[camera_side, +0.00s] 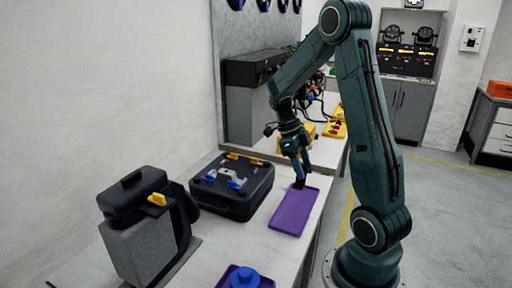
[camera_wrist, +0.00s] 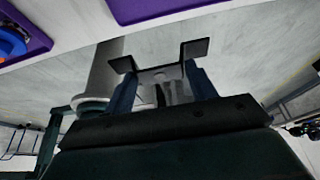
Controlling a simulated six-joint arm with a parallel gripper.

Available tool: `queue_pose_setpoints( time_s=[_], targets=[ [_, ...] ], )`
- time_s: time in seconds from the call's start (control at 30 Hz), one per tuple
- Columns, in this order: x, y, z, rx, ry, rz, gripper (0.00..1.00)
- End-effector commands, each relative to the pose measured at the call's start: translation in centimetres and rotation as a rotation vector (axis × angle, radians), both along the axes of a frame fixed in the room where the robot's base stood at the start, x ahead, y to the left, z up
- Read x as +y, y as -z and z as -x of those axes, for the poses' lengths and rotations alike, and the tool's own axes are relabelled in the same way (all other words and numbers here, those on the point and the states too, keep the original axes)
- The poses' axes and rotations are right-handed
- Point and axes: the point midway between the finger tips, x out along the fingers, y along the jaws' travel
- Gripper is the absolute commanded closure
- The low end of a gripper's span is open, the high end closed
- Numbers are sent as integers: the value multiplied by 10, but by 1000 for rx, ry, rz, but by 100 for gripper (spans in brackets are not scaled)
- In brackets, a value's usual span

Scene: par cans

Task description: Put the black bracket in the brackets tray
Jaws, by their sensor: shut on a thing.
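The black bracket (camera_wrist: 189,52) is between the blue fingers of my gripper (camera_wrist: 162,85), which is shut on it. Its two bent flanges stick out past the fingertips in the wrist view. In the side view the bracket (camera_side: 299,184) is a small dark shape under my gripper (camera_side: 303,168), at the far end of an empty purple tray (camera_side: 291,214). I cannot tell whether it touches that tray. This purple tray (camera_wrist: 160,8) also shows at the top of the wrist view, apart from the bracket in the picture. No tray label is readable.
A second purple tray (camera_side: 225,284) holding a blue round thing (camera_side: 244,277) is at the front. A black case (camera_side: 236,201) with yellow and blue clamps stands left of the empty tray. A grey and black unit (camera_side: 144,235) stands nearer. Yellow items (camera_side: 334,130) lie farther back.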

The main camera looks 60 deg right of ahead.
Motion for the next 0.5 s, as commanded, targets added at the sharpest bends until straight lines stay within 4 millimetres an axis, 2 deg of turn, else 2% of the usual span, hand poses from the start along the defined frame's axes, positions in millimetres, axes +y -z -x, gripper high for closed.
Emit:
queue_pose_setpoints(
  time_s=[0.1, 0.5],
  targets=[
    [1, 24, 1, 4, 1, -4, 70],
    [1, 96, 1, 3, 1, -4, 70]
  ],
)
